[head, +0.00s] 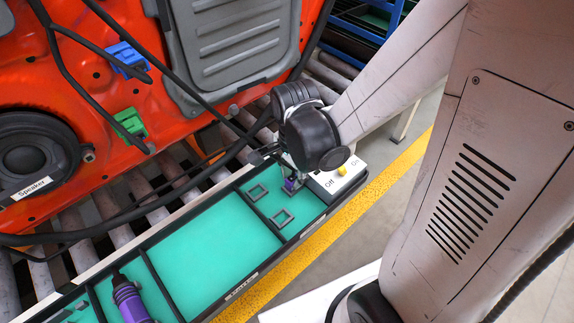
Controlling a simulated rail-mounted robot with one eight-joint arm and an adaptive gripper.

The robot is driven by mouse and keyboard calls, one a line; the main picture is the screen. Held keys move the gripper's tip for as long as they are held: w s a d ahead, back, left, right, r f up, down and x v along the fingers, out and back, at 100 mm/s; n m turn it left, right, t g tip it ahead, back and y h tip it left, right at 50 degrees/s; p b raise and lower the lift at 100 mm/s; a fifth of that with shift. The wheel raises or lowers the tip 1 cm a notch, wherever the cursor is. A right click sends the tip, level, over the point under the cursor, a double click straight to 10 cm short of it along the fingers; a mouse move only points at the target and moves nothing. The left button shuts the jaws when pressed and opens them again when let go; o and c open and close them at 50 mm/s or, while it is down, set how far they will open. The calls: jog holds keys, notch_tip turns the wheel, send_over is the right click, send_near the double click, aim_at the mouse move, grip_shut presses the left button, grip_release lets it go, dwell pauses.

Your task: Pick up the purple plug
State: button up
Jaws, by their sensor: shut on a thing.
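The purple plug (290,185) shows as a small purple patch at the right end of the teal-lined tray (206,248). My gripper (291,182) points down there and is shut on the plug. My wrist hides much of the gripper and part of the plug. I cannot tell whether the plug touches the tray floor.
Square frames (283,218) lie beside the plug. A purple and black tool (130,300) lies in the tray's left part. A white On/Off switch box (338,178) stands at the tray's right end. The orange door panel (95,85) with cables stands behind, over rollers.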

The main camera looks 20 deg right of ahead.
aim_at(292, 178)
jog(key=shift+r, duration=0.5)
jog(key=r+p, duration=0.1)
jog(key=r, duration=0.1)
jog(key=r+p, duration=0.1)
jog(key=shift+s+a+r, duration=0.15)
jog(key=shift+s+r, duration=0.05)
jog(key=shift+r, duration=0.15)
jog(key=s+a+r+p, duration=0.3)
jog(key=s+a+r, duration=0.3)
jog(key=s+a, duration=0.1)
jog(key=shift+s+a, duration=0.2)
jog(key=shift+s, duration=0.45)
jog(key=shift+r, duration=0.1)
jog(key=o, duration=0.3)
grip_shut()
